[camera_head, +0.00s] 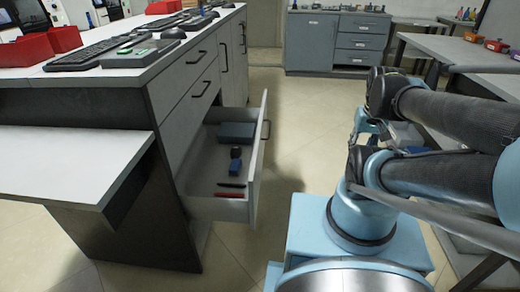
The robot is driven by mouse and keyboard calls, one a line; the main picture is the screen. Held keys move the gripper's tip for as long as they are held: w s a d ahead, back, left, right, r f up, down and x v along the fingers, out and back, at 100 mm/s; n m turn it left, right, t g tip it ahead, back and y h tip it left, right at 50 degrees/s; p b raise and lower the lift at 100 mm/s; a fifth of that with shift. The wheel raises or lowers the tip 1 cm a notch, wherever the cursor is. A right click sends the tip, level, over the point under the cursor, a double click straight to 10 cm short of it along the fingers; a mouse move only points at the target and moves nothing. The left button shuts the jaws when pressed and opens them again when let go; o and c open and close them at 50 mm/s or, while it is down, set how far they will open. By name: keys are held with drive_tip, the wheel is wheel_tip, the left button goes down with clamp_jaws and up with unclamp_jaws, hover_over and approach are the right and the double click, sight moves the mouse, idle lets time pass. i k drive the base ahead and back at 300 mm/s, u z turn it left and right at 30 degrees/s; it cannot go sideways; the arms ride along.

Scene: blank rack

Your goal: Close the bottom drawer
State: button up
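The bottom drawer (251,186) of the workbench cabinet stands pulled well out, to the left of the picture's middle. Inside lie a dark grey box (236,132), small blue items (236,165), a dark pen-like item (231,184) and a red one (229,195). My arm is folded at the right, apart from the drawer. What seems to be my gripper (398,134) is small and partly hidden among the arm links, and its fingers are not clear.
The cabinet's worktop (75,78) holds keyboards and red bins (27,50). A lower white shelf (75,165) juts out at the left. Open floor (300,140) lies between the drawer and my base. A grey cabinet (337,42) stands at the back; tables line the right.

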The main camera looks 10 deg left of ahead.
sight(206, 162)
drive_tip(key=k, duration=0.1)
drive_tip(key=u, duration=2.25)
drive_tip(key=k, duration=1)
drive_tip(key=z, duration=1.05)
drive_tip(key=i, duration=1.05)
